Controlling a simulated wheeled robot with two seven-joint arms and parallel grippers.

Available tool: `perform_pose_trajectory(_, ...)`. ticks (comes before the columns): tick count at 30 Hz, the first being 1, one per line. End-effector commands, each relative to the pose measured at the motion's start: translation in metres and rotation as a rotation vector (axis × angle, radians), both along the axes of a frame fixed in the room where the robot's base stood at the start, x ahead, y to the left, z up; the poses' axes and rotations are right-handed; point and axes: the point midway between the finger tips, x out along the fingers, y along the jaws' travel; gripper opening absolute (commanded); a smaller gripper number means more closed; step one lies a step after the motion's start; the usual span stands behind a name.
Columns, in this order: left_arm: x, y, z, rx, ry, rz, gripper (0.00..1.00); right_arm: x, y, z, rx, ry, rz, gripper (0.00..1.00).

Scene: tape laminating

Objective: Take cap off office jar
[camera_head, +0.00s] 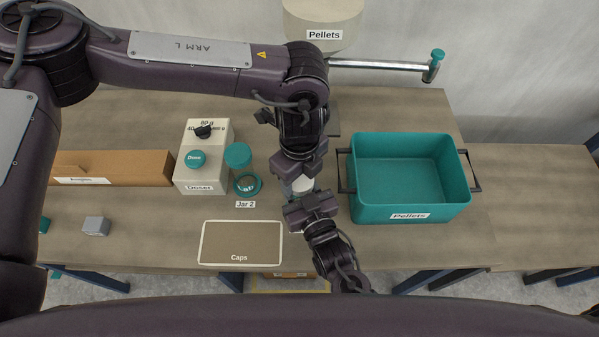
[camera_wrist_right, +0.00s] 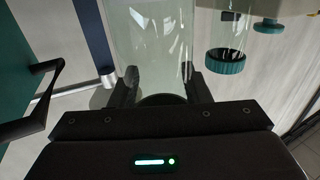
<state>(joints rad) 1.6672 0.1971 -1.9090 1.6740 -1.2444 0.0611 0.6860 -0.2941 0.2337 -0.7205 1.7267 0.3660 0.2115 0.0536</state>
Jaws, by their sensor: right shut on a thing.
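My right gripper (camera_head: 312,205) is shut on a clear glass jar (camera_wrist_right: 155,35), which fills the space between its fingers in the right wrist view. In the head view a pale part of this jar (camera_head: 303,184) shows between my two grippers. My left gripper (camera_head: 303,168) is right above it, reaching down from the left arm. Its fingertips and any cap there are hidden, so I cannot tell whether it is open or shut. No label on the held jar is readable. The "Caps" mat (camera_head: 239,230) lies bare at the table's front.
A brown box (camera_head: 120,166) lies left.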

Motion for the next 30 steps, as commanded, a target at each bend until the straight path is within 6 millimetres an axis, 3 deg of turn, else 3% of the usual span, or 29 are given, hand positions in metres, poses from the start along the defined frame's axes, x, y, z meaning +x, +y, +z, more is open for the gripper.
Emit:
perform_pose_trajectory(1,-0.0001,-0.0001,0.0002,0.0,0.0,0.0,0.48,0.0001,-0.0001,0.0004,0.0,-0.001,0.0,0.0)
perform_pose_trajectory(6,-0.0001,0.0,0.0003,0.0,0.0,0.0,0.26,0.0001,-0.0001,0.0004,0.0,-0.001,0.0,0.0)
perform_pose_trajectory(15,-0.001,-0.0004,0.0001,-0.001,0.003,0.234,0.26,0.0001,0.0,0.0004,0.0,-0.001,0.0,0.0)
perform_pose_trajectory(23,-0.0005,-0.0001,0.0005,0.0,0.001,0.256,0.26,0.0002,0.0,0.0003,0.0,-0.001,0.0,0.0)
perform_pose_trajectory(24,-0.0006,-0.0001,0.0005,0.0,0.001,0.256,0.54,0.0002,0.0,0.0003,0.0,-0.001,0.0,0.0)
perform_pose_trajectory(29,-0.0004,-0.0001,0.0005,0.0,0.001,0.255,0.75,0.0002,0.0,0.0003,0.0,-0.001,0.0,0.0)
perform_pose_trajectory(30,-0.0004,0.0,0.0005,0.0,0.001,0.255,0.75,0.0003,-0.0002,0.0003,0.0,-0.001,-0.001,0.0)
